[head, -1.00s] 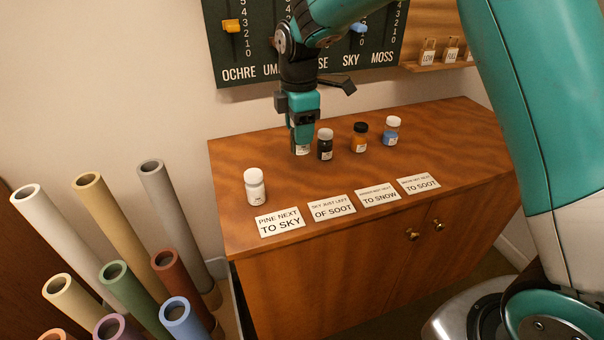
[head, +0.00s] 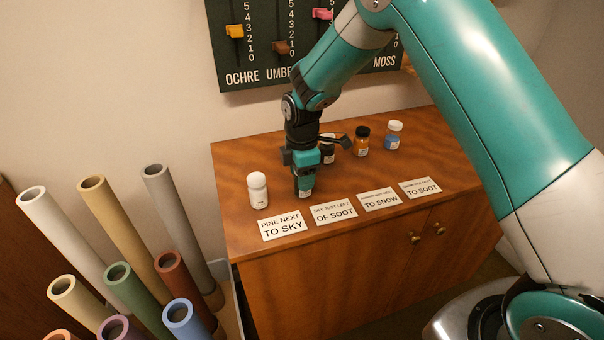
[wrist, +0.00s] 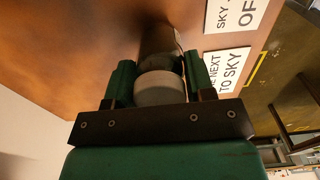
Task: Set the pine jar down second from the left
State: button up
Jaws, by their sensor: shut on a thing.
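My gripper (head: 303,183) is shut on a small jar (head: 306,192), low over the cabinet top and to the right of the white jar (head: 258,190). Mostly a label patch of the held jar shows in the head view, so its colour is hard to tell. In the wrist view its pale round cap (wrist: 160,88) sits between the green fingers. I cannot tell whether its base touches the wood. Farther back stand a dark jar (head: 328,154), partly behind my gripper, an orange jar (head: 361,144) and a blue jar (head: 394,137).
Several cards lie along the front edge of the cabinet top (head: 235,150), among them "PINE NEXT TO SKY" (head: 283,226) and "SKY JUST LEFT OF SOOT" (head: 333,214). The wood behind the right-hand cards is clear. Upright tubes (head: 120,275) stand left of the cabinet.

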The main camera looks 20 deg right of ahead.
jog(key=shift+f, duration=0.15)
jog(key=o, duration=1)
jog(key=shift+c, duration=0.2)
jog(key=shift+r, duration=0.35)
notch_tip(320, 180, up, 12)
jog(key=shift+f+b, duration=0.25)
jog(key=shift+b, duration=0.45)
jog(key=s+a+r+m+y, duration=0.1)
jog(key=s+r+m, duration=0.1)
jog(key=s, duration=0.8)
jog(key=s+a+r+m+y, duration=0.1)
jog(key=s+m, duration=0.4)
jog(key=s, duration=0.5)
jog(key=s+a+r+m+y, duration=0.2)
jog(key=s+r+m, duration=0.2)
jog(key=s, duration=0.7)
jog(key=shift+a+r, duration=0.2)
jog(key=shift+r, duration=0.2)
